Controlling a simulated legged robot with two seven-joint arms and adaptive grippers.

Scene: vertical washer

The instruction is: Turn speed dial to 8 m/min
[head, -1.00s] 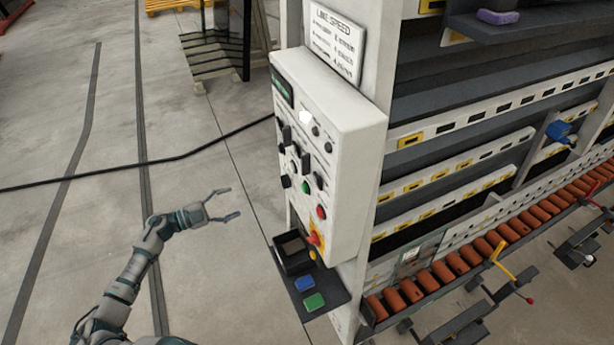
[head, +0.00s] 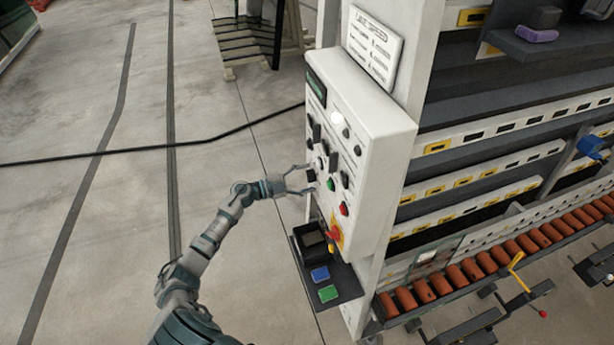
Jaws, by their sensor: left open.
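The white control panel (head: 366,158) stands upright on the machine's end, with a small dark display, several black knobs, and green and red buttons on its face. The line speed sign (head: 375,44) is above it; its small text is too blurred to read. A dial with a pale face (head: 320,163) shows on the panel's left side, partly hard to make out. My left gripper (head: 309,180) is open and empty, its fingertips close to the lower left knobs; I cannot tell whether they touch. My right gripper is not in view.
A black tray (head: 309,243) and a shelf with a blue pad (head: 320,274) and a green pad (head: 328,293) sit below the panel. Orange rollers (head: 470,268) run along the machine at right. A black cable (head: 150,152) crosses the open floor at left.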

